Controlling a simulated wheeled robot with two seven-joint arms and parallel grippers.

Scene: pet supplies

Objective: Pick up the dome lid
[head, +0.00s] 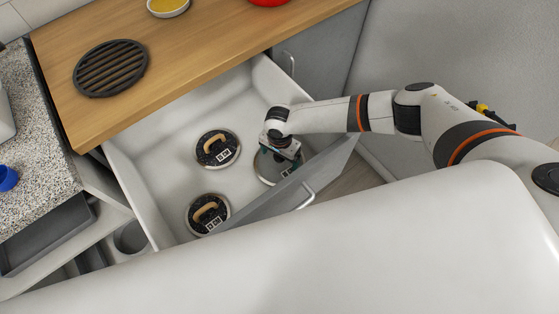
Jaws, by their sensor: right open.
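An open drawer (165,130) holds three round dome lids. One lid (231,157) with a tan handle lies in the middle of the drawer. Another lid (193,216) with a tan handle lies near the drawer's front left. The third lid (265,172) lies at the right, partly hidden under my right gripper (283,155). The right gripper is open, pointing down over that third lid, and its fingers hide the lid's handle. I cannot tell whether they touch it. My left gripper is not in view.
A wooden counter (200,50) with a black round trivet (111,68) lies behind the drawer. A bowl of yellow contents (168,7) and a red item (268,2) sit at its far edge. The drawer's front panel (285,190) stands close to the right gripper.

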